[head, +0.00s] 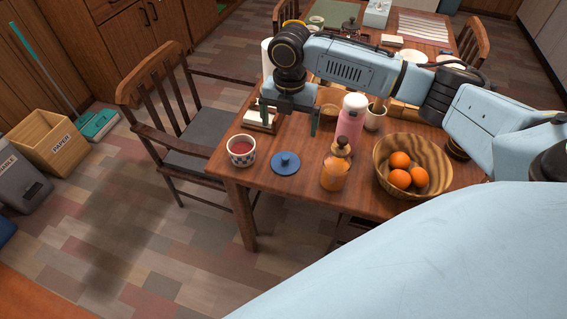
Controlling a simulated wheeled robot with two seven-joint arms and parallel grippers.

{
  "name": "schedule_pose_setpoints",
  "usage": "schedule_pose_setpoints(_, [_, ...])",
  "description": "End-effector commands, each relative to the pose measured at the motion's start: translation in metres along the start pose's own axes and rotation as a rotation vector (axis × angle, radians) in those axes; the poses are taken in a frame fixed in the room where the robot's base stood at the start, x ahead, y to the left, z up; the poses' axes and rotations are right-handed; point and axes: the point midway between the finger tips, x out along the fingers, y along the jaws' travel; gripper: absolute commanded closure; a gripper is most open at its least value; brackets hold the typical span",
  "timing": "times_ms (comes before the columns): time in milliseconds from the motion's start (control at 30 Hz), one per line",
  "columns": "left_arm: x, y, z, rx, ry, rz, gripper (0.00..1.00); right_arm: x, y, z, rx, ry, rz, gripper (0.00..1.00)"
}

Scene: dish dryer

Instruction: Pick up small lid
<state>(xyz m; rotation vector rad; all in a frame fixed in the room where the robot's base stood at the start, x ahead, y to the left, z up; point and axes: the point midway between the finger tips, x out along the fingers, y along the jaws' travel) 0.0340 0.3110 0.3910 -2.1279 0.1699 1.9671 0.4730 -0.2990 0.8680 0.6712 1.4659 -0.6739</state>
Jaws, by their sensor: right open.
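A small round blue lid (286,165) with a raised knob lies flat near the front left edge of the wooden table (222,169). My right gripper (289,119) is above the table, behind the lid in the picture. It points downward with its two fingers spread apart and nothing visible between them. The gripper is apart from the lid, and nothing covers the lid. My left gripper is not in the head view.
A checkered cup (241,151) stands left of the lid, and an orange pump bottle (335,168) stands to its right. A pink bottle (350,120) and a wooden bowl (440,160) of oranges are further right. A chair (165,110) stands at the table's left.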

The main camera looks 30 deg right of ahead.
Motion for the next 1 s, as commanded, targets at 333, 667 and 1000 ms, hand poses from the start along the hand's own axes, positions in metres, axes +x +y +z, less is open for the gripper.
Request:
schedule_pose_setpoints(333, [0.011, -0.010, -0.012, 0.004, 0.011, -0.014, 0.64, 0.056, 0.001, -0.001, 0.002, 0.001, -0.001, 0.00])
schedule_pose_setpoints(667, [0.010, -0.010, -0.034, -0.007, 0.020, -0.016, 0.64, 0.083, 0.002, 0.000, 0.003, -0.001, 0.002, 0.00])
schedule_pose_setpoints(1000, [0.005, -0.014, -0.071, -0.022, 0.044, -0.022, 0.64, 0.119, 0.008, -0.002, 0.004, -0.001, 0.002, 0.00])
